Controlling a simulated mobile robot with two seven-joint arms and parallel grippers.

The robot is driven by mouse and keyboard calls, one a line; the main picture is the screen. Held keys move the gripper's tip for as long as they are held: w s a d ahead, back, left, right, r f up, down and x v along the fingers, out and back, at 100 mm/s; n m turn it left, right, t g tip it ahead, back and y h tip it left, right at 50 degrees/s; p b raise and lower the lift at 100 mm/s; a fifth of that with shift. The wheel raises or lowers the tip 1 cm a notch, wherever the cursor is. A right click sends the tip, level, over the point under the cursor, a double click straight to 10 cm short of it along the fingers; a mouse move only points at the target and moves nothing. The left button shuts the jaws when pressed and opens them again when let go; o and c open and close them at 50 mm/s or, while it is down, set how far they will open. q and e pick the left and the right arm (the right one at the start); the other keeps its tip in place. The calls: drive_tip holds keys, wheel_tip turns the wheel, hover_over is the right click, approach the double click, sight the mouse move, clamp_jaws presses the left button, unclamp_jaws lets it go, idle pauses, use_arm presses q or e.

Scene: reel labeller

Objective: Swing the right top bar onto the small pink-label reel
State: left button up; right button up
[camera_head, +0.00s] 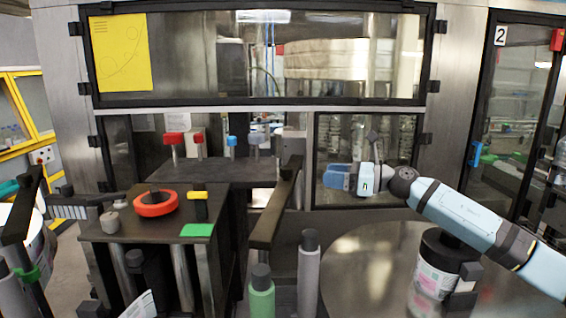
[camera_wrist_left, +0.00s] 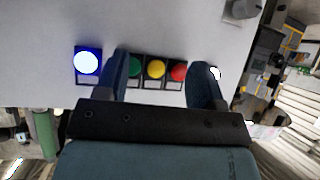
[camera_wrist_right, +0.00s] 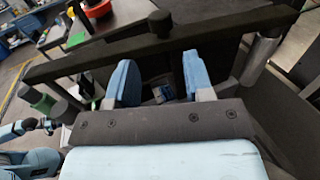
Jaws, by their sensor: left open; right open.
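The right top bar (camera_head: 276,210) is a long dark bar standing away from me, right of the black table. In the right wrist view a dark bar (camera_wrist_right: 90,60) with a black knob (camera_wrist_right: 160,22) crosses just past my fingertips. My right gripper (camera_head: 340,178) is open and empty, right of the bar in the head view; its blue fingers (camera_wrist_right: 160,75) are apart and hold nothing. A small dark-topped reel with a pale, pinkish label (camera_head: 435,278) stands at lower right, partly behind my right arm. My left gripper (camera_wrist_left: 165,75) is open and empty before a button panel.
The black table (camera_head: 150,225) carries a red ring (camera_head: 156,203), a yellow-topped part (camera_head: 197,196) and a green pad (camera_head: 197,230). A green post (camera_head: 262,290) and a grey post (camera_head: 309,270) stand in front. A round metal plate (camera_head: 360,265) is largely bare.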

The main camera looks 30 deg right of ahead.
sight(282, 167)
drive_tip(key=p+x, duration=0.2)
drive_tip(key=x, duration=0.2)
drive_tip(key=p+x, duration=0.1)
drive_tip(key=x, duration=0.3)
drive_tip(key=p+x, duration=0.2)
drive_tip(key=x, duration=0.2)
drive_tip(key=shift+w+a+r+p, duration=0.15)
drive_tip(key=shift+a+r+p, duration=0.05)
drive_tip(key=shift+r+p, duration=0.15)
drive_tip(key=shift+w+a+f, duration=0.1)
drive_tip(key=shift+w+a, duration=0.15)
drive_tip(key=shift+w+a+f, duration=0.1)
drive_tip(key=shift+w+a, duration=0.15)
use_arm(q)
drive_tip(key=shift+n, duration=0.3)
drive_tip(key=r, duration=0.4)
drive_tip(key=shift+a+r, duration=0.25)
drive_tip(key=shift+a, duration=0.05)
use_arm(e)
drive_tip(key=shift+d, duration=0.1)
drive_tip(key=shift+c, duration=0.5)
clamp_jaws()
use_arm(q)
drive_tip(key=shift+w+a+r, duration=0.1)
drive_tip(key=shift+r, duration=0.1)
